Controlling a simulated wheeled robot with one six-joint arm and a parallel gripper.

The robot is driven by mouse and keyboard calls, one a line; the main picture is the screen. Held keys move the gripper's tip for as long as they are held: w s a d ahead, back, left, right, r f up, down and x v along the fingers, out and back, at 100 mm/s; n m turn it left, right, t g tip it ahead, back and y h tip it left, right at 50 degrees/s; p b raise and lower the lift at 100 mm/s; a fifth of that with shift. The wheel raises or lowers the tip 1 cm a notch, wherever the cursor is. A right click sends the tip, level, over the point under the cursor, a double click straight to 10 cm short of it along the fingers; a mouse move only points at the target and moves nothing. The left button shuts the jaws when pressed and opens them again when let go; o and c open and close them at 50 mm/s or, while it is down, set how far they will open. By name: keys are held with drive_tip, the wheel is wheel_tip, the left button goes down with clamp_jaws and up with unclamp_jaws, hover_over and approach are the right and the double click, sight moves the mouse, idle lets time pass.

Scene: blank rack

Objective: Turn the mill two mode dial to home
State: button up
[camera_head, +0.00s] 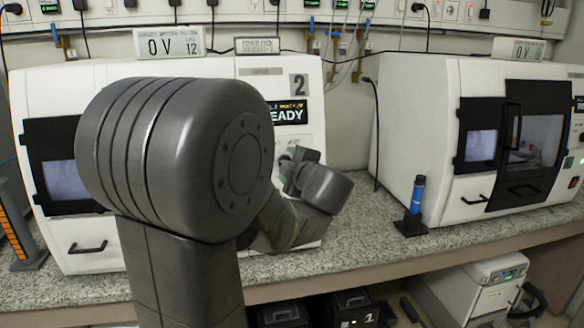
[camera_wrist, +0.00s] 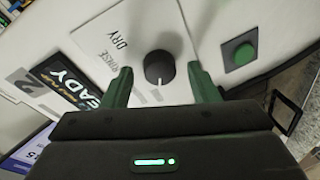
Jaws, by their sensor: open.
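Mill two (camera_head: 310,88) is the white machine with a "2" label and a screen (camera_head: 288,113) reading READY. In the wrist view its mode dial (camera_wrist: 159,67) is a black round knob on a white plate, with a white mark on its lower side. The words RINSE and DRY show to its upper left; no "home" label is readable. My gripper (camera_wrist: 159,76) is open, its green fingers on either side of the dial with visible gaps. Contact depth cannot be told. In the head view my arm covers much of the machine's front and hides the dial.
A green button (camera_wrist: 240,53) sits right of the dial, and a black handle (camera_wrist: 284,112) is lower right. In the head view, a blue cylinder (camera_head: 417,195) stands on the granite counter (camera_head: 400,255) between mill two and another white machine (camera_head: 420,120) at right.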

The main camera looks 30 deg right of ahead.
drive_tip(key=s+a+r+p, duration=0.1)
drive_tip(key=s+r, duration=0.1)
drive_tip(key=s, duration=1.1)
drive_tip(key=shift+s+r, duration=0.25)
drive_tip(key=shift+w, duration=0.1)
drive_tip(key=w+d+f+b, duration=0.1)
drive_tip(key=w+f, duration=0.1)
drive_tip(key=w, duration=1.1)
drive_tip(key=shift+w+f, duration=0.25)
drive_tip(key=shift+s, duration=0.1)
drive_tip(key=s+a+r+p, duration=0.1)
drive_tip(key=s+r, duration=0.1)
drive_tip(key=s, duration=1.1)
drive_tip(key=w+f+m+t+h+b, duration=0.1)
drive_tip(key=w+f+m+h+b, duration=0.1)
drive_tip(key=w+m, duration=1.1)
drive_tip(key=shift+d+f+m+t, duration=0.25)
drive_tip(key=shift+d+m+t, duration=0.15)
drive_tip(key=shift+m, duration=1.5)
